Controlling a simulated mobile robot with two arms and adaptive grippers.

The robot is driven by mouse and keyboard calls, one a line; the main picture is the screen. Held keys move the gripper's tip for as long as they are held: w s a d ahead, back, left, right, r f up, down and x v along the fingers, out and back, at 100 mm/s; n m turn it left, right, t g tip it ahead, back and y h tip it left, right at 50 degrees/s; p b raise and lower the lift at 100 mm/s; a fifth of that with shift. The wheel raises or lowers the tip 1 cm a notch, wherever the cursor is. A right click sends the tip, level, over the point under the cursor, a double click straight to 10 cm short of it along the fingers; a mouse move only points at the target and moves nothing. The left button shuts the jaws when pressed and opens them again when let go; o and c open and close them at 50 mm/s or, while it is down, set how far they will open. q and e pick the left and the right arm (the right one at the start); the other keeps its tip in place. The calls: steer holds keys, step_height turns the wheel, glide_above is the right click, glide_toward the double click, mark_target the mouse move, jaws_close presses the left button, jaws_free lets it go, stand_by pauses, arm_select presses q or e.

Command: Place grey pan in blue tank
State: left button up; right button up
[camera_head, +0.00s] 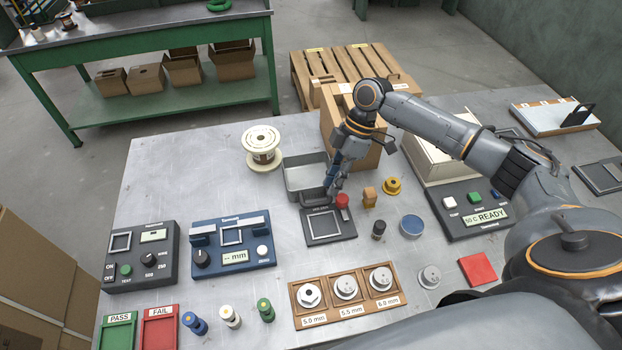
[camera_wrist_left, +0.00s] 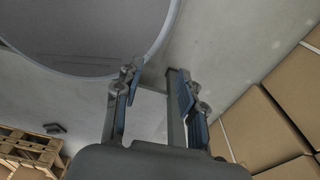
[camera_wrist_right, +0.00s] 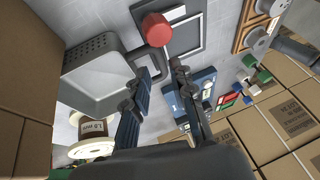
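The grey pan (camera_head: 305,176) is a rectangular open container on the table, left of the cardboard box. In the right wrist view the pan (camera_wrist_right: 98,78) shows a perforated end wall and a dark looped handle (camera_wrist_right: 150,58). My right gripper (camera_head: 333,190) is at the pan's near right side, pointing down. In the right wrist view its fingers (camera_wrist_right: 167,70) are apart, with the handle by the left fingertip; contact cannot be told. My left gripper (camera_wrist_left: 155,82) is open and empty, away from the pan. No blue tank can be made out.
A dark device with a red button (camera_head: 343,201) stands right in front of the pan. A white spool (camera_head: 262,147) is left of it and a cardboard box (camera_head: 353,135) is behind right. A large round pale-rimmed thing (camera_wrist_left: 85,35) fills the left wrist view's upper left.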

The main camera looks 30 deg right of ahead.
mark_target(320, 202)
steer(key=shift+a+f, duration=0.45)
steer(key=p+x, duration=0.1)
steer(key=x, duration=0.1)
steer(key=p+x, duration=0.1)
steer(key=x, duration=0.1)
steer(key=shift+w+a+f, duration=0.15)
steer(key=shift+a, duration=0.1)
steer(key=shift+a+f, duration=0.15)
steer(key=shift+f, duration=0.15)
steer(key=c, duration=0.5)
arm_select(q)
steer(key=shift+w+a+r, duration=0.25)
steer(key=shift+w+r, duration=0.05)
steer(key=shift+r, duration=0.35)
steer(key=shift+w+a+r, duration=0.25)
steer(key=shift+r, duration=0.35)
